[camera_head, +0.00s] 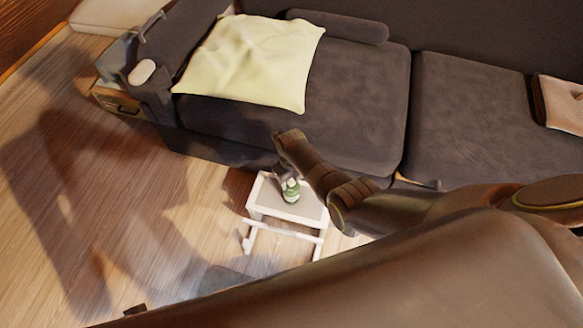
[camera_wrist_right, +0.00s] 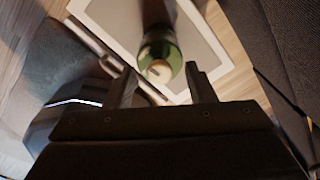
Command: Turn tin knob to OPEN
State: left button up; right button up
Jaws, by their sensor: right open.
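The tin (camera_head: 291,190) is a small green container on a small white table (camera_head: 262,207). In the right wrist view the green tin (camera_wrist_right: 164,44) shows with a round cream knob (camera_wrist_right: 158,71) on its end. Any OPEN marking is too small to read. My right gripper (camera_head: 284,177) is close to the tin in the head view. In the right wrist view its two fingers (camera_wrist_right: 162,88) are apart, with the knob just beyond and between their tips. I cannot tell whether they touch it. My left gripper is not in view.
A dark grey sofa (camera_head: 350,105) with a cream pillow (camera_head: 250,60) stands behind the table. A pinkish cushion (camera_head: 563,105) lies at the right. A wooden drawer front (camera_head: 115,102) shows at the sofa's left end. The wood floor (camera_head: 120,210) left of the table is clear.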

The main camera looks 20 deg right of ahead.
aim_at(292, 181)
notch_tip(292, 181, up, 17)
jog(key=p, duration=0.7)
jog(key=shift+s, duration=0.1)
